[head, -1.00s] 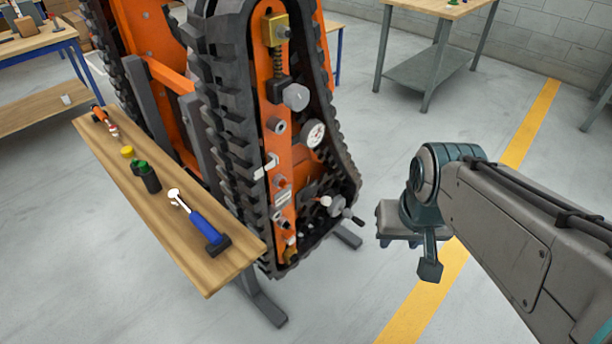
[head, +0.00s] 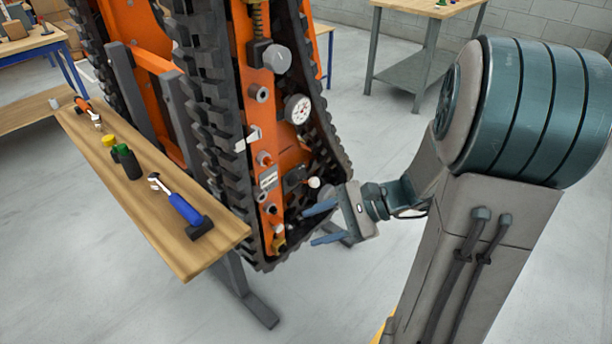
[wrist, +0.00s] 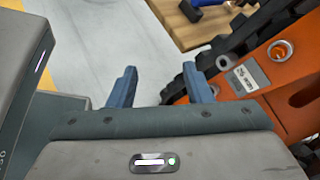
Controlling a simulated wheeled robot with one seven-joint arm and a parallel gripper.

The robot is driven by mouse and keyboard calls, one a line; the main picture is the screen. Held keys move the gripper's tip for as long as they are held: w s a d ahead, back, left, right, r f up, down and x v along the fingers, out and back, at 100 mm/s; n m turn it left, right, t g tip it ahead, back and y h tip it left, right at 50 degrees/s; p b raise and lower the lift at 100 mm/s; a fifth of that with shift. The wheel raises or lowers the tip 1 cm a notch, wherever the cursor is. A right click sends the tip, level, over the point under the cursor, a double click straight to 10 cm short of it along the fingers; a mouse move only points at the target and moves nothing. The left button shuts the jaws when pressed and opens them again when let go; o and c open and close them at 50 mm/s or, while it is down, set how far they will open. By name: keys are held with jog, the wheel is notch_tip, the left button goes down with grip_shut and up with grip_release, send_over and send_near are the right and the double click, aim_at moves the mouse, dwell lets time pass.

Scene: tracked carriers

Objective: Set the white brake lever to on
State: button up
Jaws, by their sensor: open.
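A lever with a round white knob (head: 314,182) sticks out from the lower part of the orange carrier panel (head: 288,130). A white tab (head: 249,138) sits higher on the panel's left edge; I cannot tell for sure which of the two is the brake lever, nor read its setting. My gripper (head: 316,226) is open and empty, just below and right of the panel's lower end, its fingers pointing left. In the wrist view my open fingers (wrist: 163,88) have the orange panel and its label plate (wrist: 249,76) to their right; neither white part shows there.
A round gauge (head: 298,109), a grey knob (head: 277,59) and several fittings crowd the panel, with black track (head: 215,110) around it. A wooden bench (head: 165,235) on the left holds a blue-handled tool (head: 184,208) and small containers. Floor is clear at front.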

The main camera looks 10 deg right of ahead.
jog(key=w+d+f+m+t+y+b, duration=0.1)
jog(key=w+d+f+m+t+b, duration=0.1)
jog(key=w+d+f+m+t, duration=0.25)
jog(key=m+t+h+b, duration=0.1)
jog(key=m+t+b, duration=0.1)
jog(key=m+t, duration=0.45)
send_near(319, 186)
jog(key=x, duration=1.1)
jog(key=shift+w+a, duration=0.15)
jog(key=shift+w, duration=0.1)
grip_shut()
